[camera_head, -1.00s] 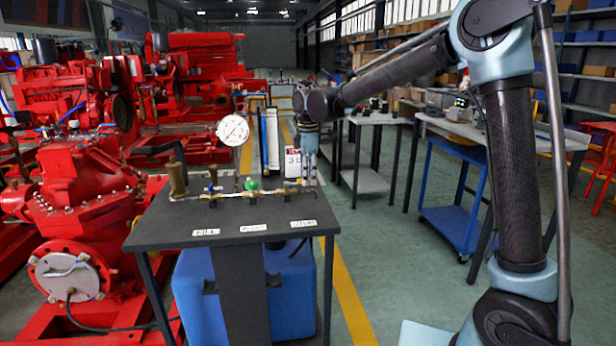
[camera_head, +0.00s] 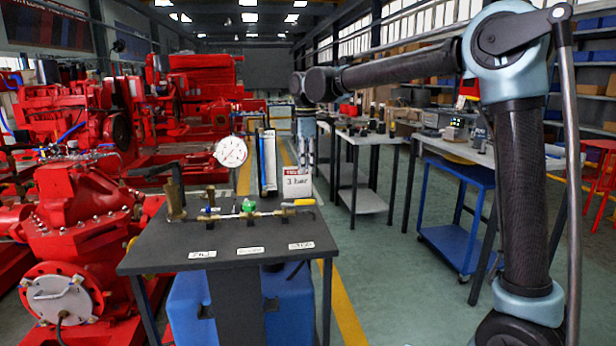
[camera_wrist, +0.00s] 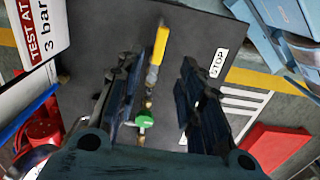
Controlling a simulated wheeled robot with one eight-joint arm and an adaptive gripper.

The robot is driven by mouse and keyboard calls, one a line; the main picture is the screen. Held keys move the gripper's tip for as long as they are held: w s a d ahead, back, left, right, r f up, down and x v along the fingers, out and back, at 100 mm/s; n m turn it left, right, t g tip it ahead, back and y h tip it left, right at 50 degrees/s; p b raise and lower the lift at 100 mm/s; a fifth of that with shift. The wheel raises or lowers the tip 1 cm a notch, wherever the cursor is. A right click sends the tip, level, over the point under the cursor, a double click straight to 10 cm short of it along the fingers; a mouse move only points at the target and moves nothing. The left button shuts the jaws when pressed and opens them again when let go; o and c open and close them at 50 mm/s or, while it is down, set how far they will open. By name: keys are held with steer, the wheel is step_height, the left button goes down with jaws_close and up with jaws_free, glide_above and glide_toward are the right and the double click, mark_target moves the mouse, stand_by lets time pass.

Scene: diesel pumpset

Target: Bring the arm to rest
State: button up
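My arm reaches from the right of the head view, with its forearm nearly level. My gripper (camera_head: 305,158) hangs pointing down above the back right part of the dark bench (camera_head: 160,258). In the wrist view its two fingers (camera_wrist: 158,85) stand apart with nothing held between them. A valve with a yellow handle (camera_wrist: 160,45) shows below the gap, apart from the fingers; in the head view the yellow handle (camera_head: 304,202) points right at the end of the brass pipe. A green knob (camera_wrist: 143,121) sits farther along the pipe.
A pressure gauge (camera_head: 230,152) rises from the bench pipe. A white sign (camera_head: 298,184), reading "TEST AT 3 bar" in the wrist view, stands at the bench's back right. Red pumps (camera_head: 75,205) fill the left. A blue trolley (camera_head: 455,240) stands right. Open floor lies between.

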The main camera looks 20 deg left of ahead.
steer(key=shift+r, duration=0.3)
steer(key=d+f+m, duration=0.3)
steer(key=d+m, duration=0.8)
steer(key=d, duration=2.5)
steer(key=s+d+f+m+t, duration=0.1)
steer(key=s+d+f+m, duration=0.5)
steer(key=s+d+f, duration=0.2)
steer(key=s+d+f+m+t, duration=0.1)
steer(key=s+d+f+m, duration=0.5)
steer(key=d+f, duration=0.5)
steer(key=s+d, duration=0.2)
steer(key=shift+s+f+m, duration=0.15)
steer(key=shift+s+m, duration=0.15)
steer(key=shift+m, duration=0.1)
steer(key=shift+a, duration=0.1)
